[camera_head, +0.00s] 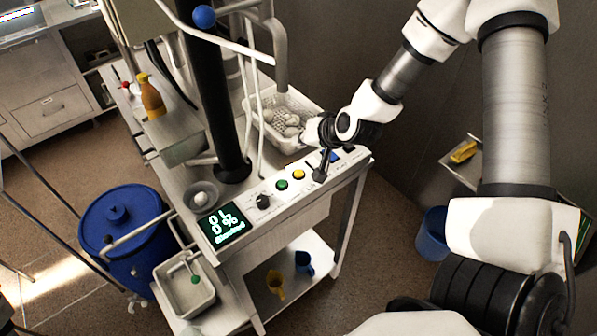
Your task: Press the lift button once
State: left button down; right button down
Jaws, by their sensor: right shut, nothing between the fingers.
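A control panel (245,213) runs along the front of the metal machine. It carries a lit display (223,225), a black knob (263,201), a green button (282,185), a yellow button (298,174) and a blue button (333,156). The labels are too small to read, so I cannot tell which is the lift button. My right gripper (320,175) is shut and empty, with its tips pointing down at the panel between the yellow and blue buttons. It partly hides that stretch; I cannot tell whether it touches. My left gripper is out of view.
A perforated basket (283,120) with pale round items stands behind the panel. A black column (215,90) and bent pipes rise from the machine. A yellow bottle (151,96) stands at the left. A blue drum (125,235) and a tray (184,287) are lower left.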

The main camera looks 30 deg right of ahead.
aim_at(301, 174)
notch_tip(301, 174, down, 8)
jog(key=b, duration=0.6)
jog(key=shift+r, duration=0.2)
jog(key=shift+w+f+b, duration=0.1)
jog(key=shift+f+b, duration=0.35)
jog(key=shift+r, duration=0.1)
jog(key=shift+f+b, duration=0.35)
jog(key=shift+f, duration=0.1)
jog(key=shift+f+b, duration=0.4)
jog(key=shift+f, duration=0.05)
dwell(0.8)
jog(key=shift+r+p, duration=0.8)
jog(key=shift+r, duration=0.1)
